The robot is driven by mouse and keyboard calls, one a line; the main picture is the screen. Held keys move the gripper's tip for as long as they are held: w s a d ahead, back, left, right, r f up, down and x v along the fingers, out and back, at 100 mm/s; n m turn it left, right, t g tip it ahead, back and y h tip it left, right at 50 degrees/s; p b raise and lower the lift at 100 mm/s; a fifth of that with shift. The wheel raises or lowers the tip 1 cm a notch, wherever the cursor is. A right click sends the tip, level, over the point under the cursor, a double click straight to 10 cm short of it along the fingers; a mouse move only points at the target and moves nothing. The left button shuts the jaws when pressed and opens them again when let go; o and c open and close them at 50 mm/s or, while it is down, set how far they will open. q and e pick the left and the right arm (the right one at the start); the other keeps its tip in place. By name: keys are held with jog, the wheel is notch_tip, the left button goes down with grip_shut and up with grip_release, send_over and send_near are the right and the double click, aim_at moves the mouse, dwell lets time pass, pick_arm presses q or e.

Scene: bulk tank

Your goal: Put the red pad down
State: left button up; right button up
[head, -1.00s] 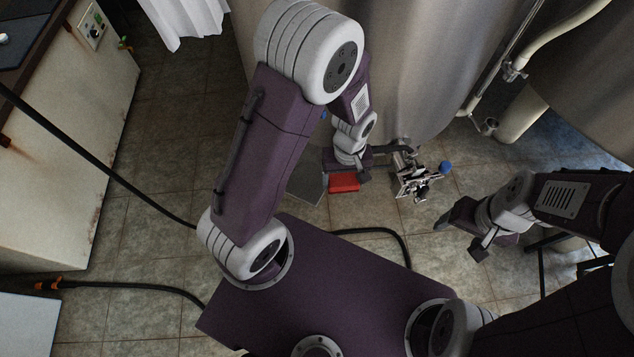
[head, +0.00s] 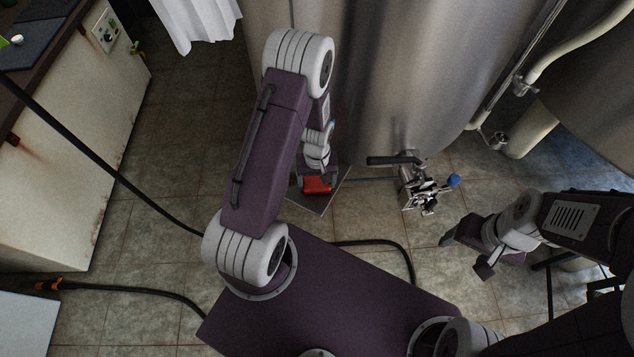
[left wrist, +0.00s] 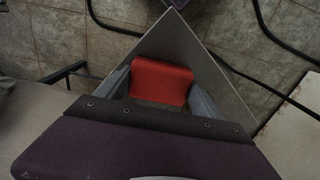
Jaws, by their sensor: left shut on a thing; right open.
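The red pad (head: 318,184) is between the fingers of my left gripper (head: 317,181), low in front of the steel tank. In the left wrist view the red pad (left wrist: 160,82) fills the gap between the two grey fingers, which are shut on it. A flat grey plate (left wrist: 223,75) lies under the pad; its corner points away from the gripper. The plate also shows in the head view (head: 322,203), partly hidden by my left arm. I cannot tell whether the pad touches the plate. My right gripper (head: 464,256) is open and empty, off to the right.
The steel tank (head: 410,80) stands behind, with a metal valve (head: 425,187) and blue knob (head: 453,181) right of the plate. A black hose (head: 385,236) runs over the tiled floor. A white cabinet (head: 75,160) stands at the left.

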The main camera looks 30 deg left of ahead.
pick_arm(q)
jog(key=shift+f, duration=0.2)
jog(key=o, duration=1.3)
jog(key=shift+f, duration=0.1)
